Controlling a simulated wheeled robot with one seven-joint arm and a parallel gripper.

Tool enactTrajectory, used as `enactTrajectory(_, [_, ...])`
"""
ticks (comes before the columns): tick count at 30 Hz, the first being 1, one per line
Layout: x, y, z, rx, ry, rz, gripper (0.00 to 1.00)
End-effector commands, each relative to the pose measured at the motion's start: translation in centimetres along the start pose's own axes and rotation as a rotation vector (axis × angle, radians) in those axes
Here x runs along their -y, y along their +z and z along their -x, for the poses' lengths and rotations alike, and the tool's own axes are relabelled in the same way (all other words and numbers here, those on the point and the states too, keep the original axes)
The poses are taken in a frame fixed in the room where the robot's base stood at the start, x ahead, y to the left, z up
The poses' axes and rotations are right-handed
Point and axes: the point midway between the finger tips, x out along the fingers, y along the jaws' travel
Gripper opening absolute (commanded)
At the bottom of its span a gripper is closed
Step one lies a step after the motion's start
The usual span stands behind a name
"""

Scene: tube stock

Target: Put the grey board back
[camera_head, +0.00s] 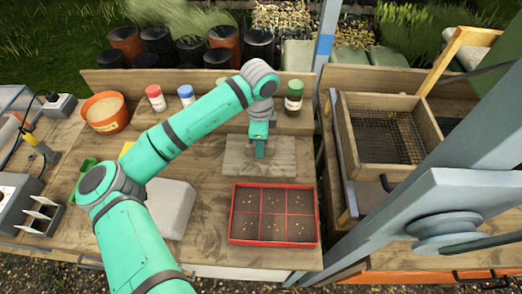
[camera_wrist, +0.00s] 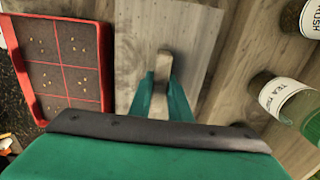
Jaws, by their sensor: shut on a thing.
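The grey board (camera_head: 232,163) is a flat rectangle with a knob handle, behind the red tray on the wooden bench. It also shows in the wrist view (camera_wrist: 195,40), with its pale handle (camera_wrist: 164,66) standing up near its middle. My gripper (camera_head: 259,148) points down over the board and is shut on this handle; its teal fingers (camera_wrist: 163,88) sit on both sides of it in the wrist view. The board looks level. I cannot tell whether it touches the bench or hangs just above it.
A red tray (camera_head: 233,214) with six soil cells holding seeds lies in front of the board. Lidded jars (camera_head: 294,97) stand behind. A grey-white block (camera_head: 172,208) and an orange tub (camera_head: 105,112) are left. A mesh-bottomed wooden box (camera_head: 345,128) stands right, beyond a metal post.

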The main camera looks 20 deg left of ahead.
Motion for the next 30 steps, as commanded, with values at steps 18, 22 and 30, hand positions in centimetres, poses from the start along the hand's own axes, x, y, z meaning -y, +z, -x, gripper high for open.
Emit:
enactTrajectory(18, [0.8,-0.2,-4.0,0.0,-0.001,0.001,0.0])
enactTrajectory(22, [0.8,-0.2,-4.2,0.0,0.0,0.001,0.0])
enactTrajectory(30, [0.8,-0.1,-4.3,0.0,0.0,0.003,0.36])
